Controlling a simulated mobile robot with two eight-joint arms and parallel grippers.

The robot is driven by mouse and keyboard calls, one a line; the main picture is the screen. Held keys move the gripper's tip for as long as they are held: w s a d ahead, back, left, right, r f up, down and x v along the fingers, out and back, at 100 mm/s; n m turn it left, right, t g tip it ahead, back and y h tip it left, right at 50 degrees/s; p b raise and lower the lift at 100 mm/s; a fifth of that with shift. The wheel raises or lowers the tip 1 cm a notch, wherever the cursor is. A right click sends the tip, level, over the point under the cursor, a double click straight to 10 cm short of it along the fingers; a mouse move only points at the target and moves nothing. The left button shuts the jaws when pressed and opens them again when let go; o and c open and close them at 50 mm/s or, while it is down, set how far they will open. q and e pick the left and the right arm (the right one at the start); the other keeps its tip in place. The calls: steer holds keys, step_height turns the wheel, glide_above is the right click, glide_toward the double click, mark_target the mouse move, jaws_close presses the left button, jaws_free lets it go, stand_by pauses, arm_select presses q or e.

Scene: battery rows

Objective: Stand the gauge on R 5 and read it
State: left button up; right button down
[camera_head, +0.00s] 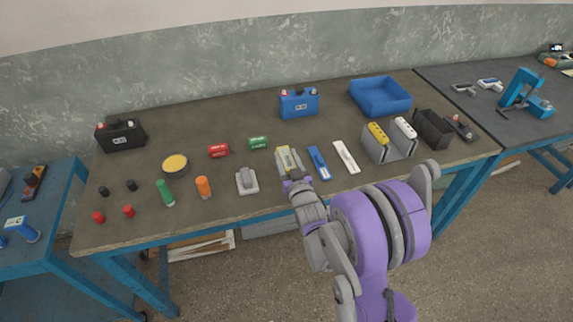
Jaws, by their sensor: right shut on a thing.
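My right gripper (291,181) is at the front middle of the brown table, shut on the near end of a yellow-and-grey piece (288,160). I cannot tell for certain whether this piece is the gauge, or whether it touches the table. No R 5 marking is legible. A green cylinder (165,193) and an orange cylinder (203,187) stand left of the gripper. A red cell (218,151) and a green cell (258,143) lie behind them. A grey holder (388,146) at right carries a yellow cell (377,133) and a white cell (405,127). My left gripper is out of view.
A blue strip (318,163), a white strip (346,156) and a grey device (247,181) flank the gripper closely. A blue battery (299,103), a blue tray (380,96) and a black battery (120,134) stand at the back. The brown table (200,120) is clear at back left.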

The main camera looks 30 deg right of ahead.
steer(key=shift+f, duration=1.2)
steer(key=shift+f+b, duration=0.15)
steer(key=shift+b, duration=0.2)
steer(key=shift+c, duration=1.4)
jaws_free()
